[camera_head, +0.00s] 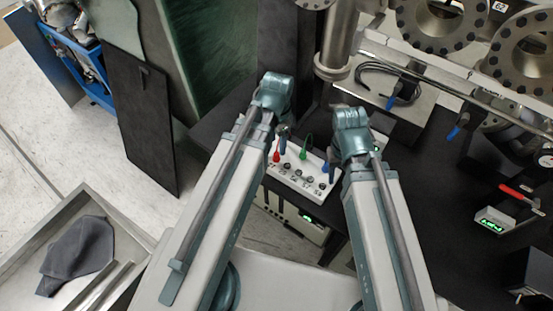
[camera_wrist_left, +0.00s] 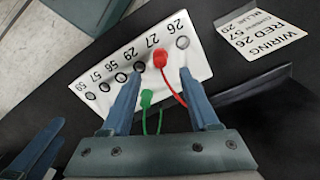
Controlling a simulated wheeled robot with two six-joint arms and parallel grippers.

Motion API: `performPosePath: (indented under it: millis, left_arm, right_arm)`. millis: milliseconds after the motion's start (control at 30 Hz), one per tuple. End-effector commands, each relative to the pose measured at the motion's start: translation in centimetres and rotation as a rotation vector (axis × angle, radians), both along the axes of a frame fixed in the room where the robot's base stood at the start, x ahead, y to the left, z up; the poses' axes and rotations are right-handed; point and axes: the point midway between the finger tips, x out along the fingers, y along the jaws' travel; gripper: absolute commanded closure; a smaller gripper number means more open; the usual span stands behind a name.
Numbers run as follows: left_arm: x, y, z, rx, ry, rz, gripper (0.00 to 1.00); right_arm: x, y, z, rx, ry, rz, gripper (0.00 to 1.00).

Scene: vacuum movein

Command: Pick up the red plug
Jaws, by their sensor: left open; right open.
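The red plug (camera_head: 277,156) is at the left end of the white socket panel (camera_head: 318,195). In the left wrist view, the red plug (camera_wrist_left: 160,60) covers the spot below the label 27, with its red cord trailing toward me; I cannot tell whether it is seated. My left gripper (camera_wrist_left: 160,72) is open, its fingertips either side of the red plug with gaps showing. In the head view, my left gripper (camera_head: 283,135) is just above the plug. My right gripper (camera_head: 329,165) is open by the panel's right end, its fingers partly hidden by its wrist.
A green plug (camera_head: 304,152) with a green cord is close by; it also shows in the left wrist view (camera_wrist_left: 146,97). The socket by label 26 (camera_wrist_left: 183,43) looks empty. A wiring card (camera_wrist_left: 264,36) lies beside the panel. A red-handled tool (camera_head: 520,198) lies far right.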

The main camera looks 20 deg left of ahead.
Motion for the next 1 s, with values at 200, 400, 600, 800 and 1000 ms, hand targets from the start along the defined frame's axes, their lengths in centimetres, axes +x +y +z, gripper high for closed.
performPosePath:
  millis: [200, 400, 600, 800, 1000]
  left_arm:
    - [-0.1, 0.1, -1.3, 0.0, 0.0, 0.0, 0.39]
    - [-0.2, 0.3, -3.8, 0.0, 0.0, 0.0, 0.39]
    - [-0.2, 0.3, -5.3, -0.001, 0.001, 0.0, 0.39]
    - [-0.2, 0.3, -5.1, -0.001, 0.001, 0.0, 0.39]
    - [-0.2, 0.3, -5.1, -0.001, 0.001, 0.0, 0.68]
  right_arm:
    - [0.0, 0.0, -1.3, 0.0, 0.0, 0.0, 0.5]
    - [0.0, 0.0, -3.8, 0.0, 0.0, -0.001, 0.5]
    - [0.0, 0.0, -5.3, 0.0, 0.0, -0.001, 0.5]
    - [0.0, 0.0, -5.1, 0.0, 0.0, -0.001, 0.5]
    - [0.0, 0.0, -5.1, 0.0, 0.0, -0.001, 0.5]
